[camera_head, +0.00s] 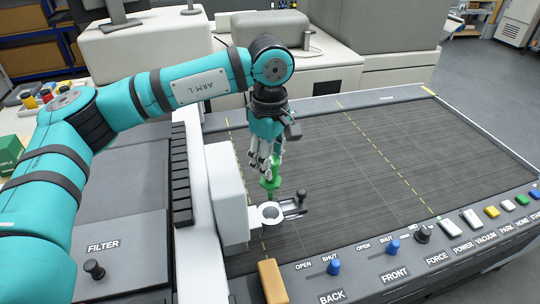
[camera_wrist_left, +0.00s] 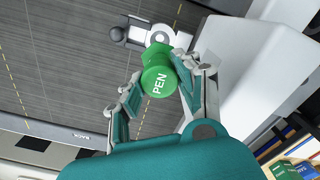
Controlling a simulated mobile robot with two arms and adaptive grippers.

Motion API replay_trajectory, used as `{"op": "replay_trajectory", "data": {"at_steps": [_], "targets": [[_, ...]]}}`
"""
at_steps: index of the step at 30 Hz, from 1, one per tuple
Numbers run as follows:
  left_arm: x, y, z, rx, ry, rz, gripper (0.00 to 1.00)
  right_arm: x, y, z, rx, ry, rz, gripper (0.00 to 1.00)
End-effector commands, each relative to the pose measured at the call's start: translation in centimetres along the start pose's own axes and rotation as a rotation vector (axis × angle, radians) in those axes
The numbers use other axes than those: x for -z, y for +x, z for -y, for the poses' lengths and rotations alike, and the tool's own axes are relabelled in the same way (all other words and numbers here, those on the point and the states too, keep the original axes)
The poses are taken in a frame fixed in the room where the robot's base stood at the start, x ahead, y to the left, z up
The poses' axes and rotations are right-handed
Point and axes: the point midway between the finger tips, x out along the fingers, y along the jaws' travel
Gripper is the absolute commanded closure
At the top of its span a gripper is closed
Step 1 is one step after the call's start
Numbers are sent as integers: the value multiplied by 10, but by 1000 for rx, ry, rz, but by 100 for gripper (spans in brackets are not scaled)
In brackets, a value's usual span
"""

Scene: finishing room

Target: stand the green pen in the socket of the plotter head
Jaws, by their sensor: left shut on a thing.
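The green pen (camera_head: 270,185) is held upright by my left gripper (camera_head: 268,160), whose fingers close around its upper part. In the left wrist view the pen's round cap (camera_wrist_left: 158,82), marked PEN, sits between the fingertips (camera_wrist_left: 157,72). The plotter head (camera_head: 228,195) is a white block with a ring-shaped socket (camera_head: 270,213) on its side. In the head view the pen's lower end shows just above and behind the ring, apart from it. The socket also shows in the left wrist view (camera_wrist_left: 161,36), partly hidden by the pen. My right gripper is not in view.
A dark knobbed lever (camera_head: 299,200) sticks out to the right of the socket. The dark ribbed plotter bed (camera_head: 350,150) is clear to the right. A tan block (camera_head: 272,281) lies at the front, beside the panel with blue BACK (camera_head: 334,267) and FRONT (camera_head: 393,246) levers.

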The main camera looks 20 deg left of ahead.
Motion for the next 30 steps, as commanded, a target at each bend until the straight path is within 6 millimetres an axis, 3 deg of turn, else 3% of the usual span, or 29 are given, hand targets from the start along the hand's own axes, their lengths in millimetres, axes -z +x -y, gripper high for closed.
{"op": "replay_trajectory", "data": {"at_steps": [10,30], "targets": [[0,27,0,-1,0,0,100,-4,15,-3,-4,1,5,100],[-1,24,0,-1,0,0,100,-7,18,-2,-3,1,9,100]]}}
